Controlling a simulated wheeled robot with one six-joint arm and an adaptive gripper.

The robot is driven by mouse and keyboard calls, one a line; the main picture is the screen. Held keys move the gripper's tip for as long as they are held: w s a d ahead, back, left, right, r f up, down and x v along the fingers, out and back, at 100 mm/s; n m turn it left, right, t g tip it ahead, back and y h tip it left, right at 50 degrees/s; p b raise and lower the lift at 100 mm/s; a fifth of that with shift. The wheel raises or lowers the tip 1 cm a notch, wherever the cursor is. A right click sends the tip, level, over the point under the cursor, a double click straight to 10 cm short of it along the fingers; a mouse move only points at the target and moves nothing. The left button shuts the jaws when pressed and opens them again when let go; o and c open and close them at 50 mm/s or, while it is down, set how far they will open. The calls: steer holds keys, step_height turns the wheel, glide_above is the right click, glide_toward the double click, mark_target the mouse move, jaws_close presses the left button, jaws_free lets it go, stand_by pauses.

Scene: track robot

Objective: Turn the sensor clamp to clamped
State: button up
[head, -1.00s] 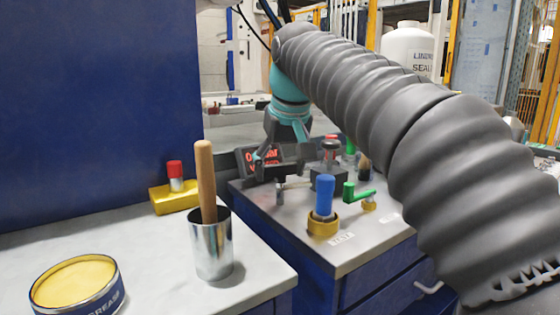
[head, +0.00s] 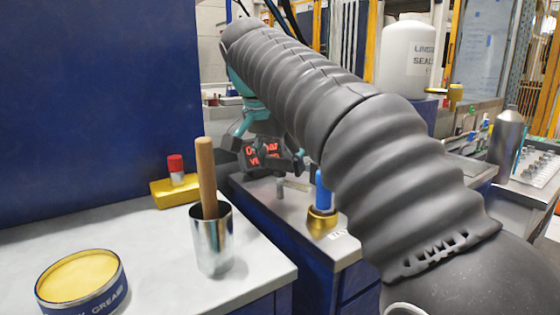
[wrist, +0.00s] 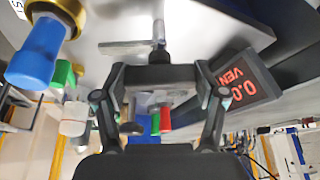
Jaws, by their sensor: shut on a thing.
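The sensor clamp appears to be the flat grey metal bar (head: 297,185) with a grey upright pin, on the bench below my gripper (head: 283,163). In the wrist view the bar (wrist: 126,47) runs left from the pin (wrist: 158,30), which ends in a dark rounded part. My gripper (wrist: 160,78) is shut, its fingers on either side of a dark piece in line with that pin, seemingly the clamp's handle. The exact contact is hidden. Any clamped marking cannot be made out.
A red-lit display (head: 264,150) stands close beside my gripper. A blue-topped knob (head: 324,192) with a brass base stands right of the clamp. A steel cup (head: 212,245) with a wooden handle and a yellow grease tin (head: 82,280) are on the left bench.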

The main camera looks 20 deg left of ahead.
steer(key=shift+m+h, duration=0.4)
steer(key=shift+m, duration=0.8)
steer(key=shift+g, duration=0.3)
steer(key=o, duration=1.1)
steer(key=shift+o, duration=0.2)
steer(key=shift+r, duration=0.1)
steer(key=shift+v, duration=1.25)
steer(key=s+a, duration=0.6)
steer(key=s, duration=0.4)
steer(key=shift+s+a, duration=0.25)
steer(key=shift+r, duration=0.1)
